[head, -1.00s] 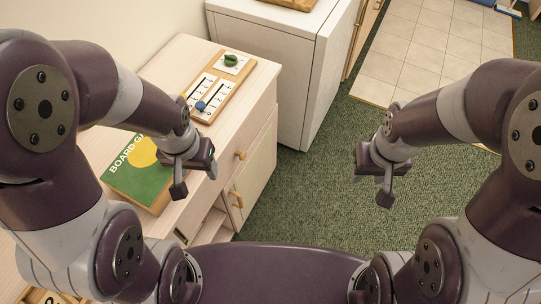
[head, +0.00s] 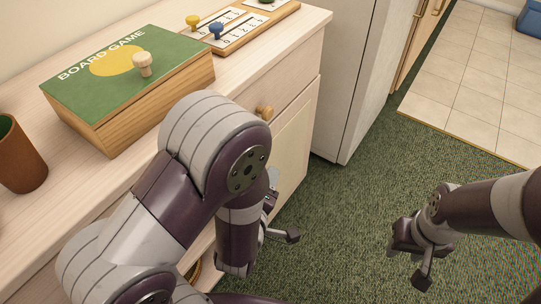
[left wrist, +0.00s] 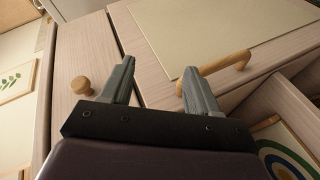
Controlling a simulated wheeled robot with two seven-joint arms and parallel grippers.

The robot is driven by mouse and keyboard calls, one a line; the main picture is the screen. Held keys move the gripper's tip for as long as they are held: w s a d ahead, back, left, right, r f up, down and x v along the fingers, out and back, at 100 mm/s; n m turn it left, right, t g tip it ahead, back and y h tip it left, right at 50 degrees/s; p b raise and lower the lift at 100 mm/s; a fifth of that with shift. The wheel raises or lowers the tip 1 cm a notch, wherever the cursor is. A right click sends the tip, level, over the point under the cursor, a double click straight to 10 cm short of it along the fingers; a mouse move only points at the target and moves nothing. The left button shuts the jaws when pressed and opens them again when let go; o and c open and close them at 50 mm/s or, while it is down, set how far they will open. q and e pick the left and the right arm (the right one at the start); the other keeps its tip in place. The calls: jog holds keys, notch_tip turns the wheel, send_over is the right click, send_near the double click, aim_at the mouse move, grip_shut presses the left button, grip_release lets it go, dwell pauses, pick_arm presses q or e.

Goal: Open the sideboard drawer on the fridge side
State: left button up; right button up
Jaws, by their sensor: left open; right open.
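The sideboard (head: 262,72) is pale wood and stands at the left in the head view. Its drawer on the fridge side has a round wooden knob (head: 264,113), and the drawer front looks closed. In the left wrist view the knob (left wrist: 81,86) is left of both fingers, apart from them. My left gripper (left wrist: 156,72) is open and empty, facing the sideboard front near the seam between drawer and door; in the head view my arm hides much of it. My right gripper (head: 418,262) is open and empty over the carpet, far from the sideboard.
A bar handle (left wrist: 226,64) on the cabinet door is close to the fingers. An open compartment (left wrist: 268,112) is at lower right. A board game box (head: 130,85), brown cup (head: 20,160) and scoreboard (head: 238,28) stand on top. The white fridge (head: 350,75) is beside; carpet (head: 365,200) is clear.

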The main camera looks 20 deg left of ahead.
aim_at(269, 117)
pick_arm(q)
notch_tip(269, 117, up, 8)
jog(key=a+r+n+t, duration=0.1)
jog(key=n+t, duration=0.5)
jog(key=t, duration=0.1)
jog(key=shift+y, duration=0.4)
jog(key=x, duration=1.1)
jog(key=shift+w+a+f, duration=0.1)
jog(key=shift+w+f, duration=0.15)
jog(key=shift+w, duration=0.1)
grip_shut()
